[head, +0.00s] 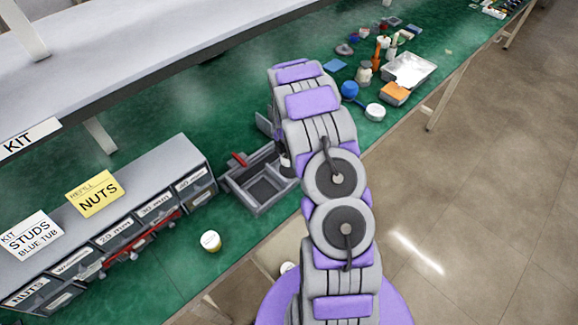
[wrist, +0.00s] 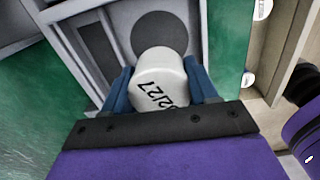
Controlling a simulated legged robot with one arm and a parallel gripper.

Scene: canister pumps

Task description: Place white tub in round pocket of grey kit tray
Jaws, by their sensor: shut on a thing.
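My gripper (wrist: 160,75) has its two blue fingers shut on the sides of a white tub (wrist: 160,88), with black printed characters facing the wrist camera. In the wrist view the tub is just short of the dark round pocket (wrist: 160,30) of the grey kit tray (wrist: 122,36) and overlaps its near edge. I cannot tell how high the tub is above the tray. In the head view the tray (head: 238,192) sits on the green bench top, right of the drawer unit.
A row of labelled drawers (head: 115,215) stands left of the tray. A small pale lidded tub (head: 210,241) stands on the bare green top in front. A red-handled item (head: 239,159) is at the tray's back. Bottles, a metal tray (head: 412,68) and other items lie farther back.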

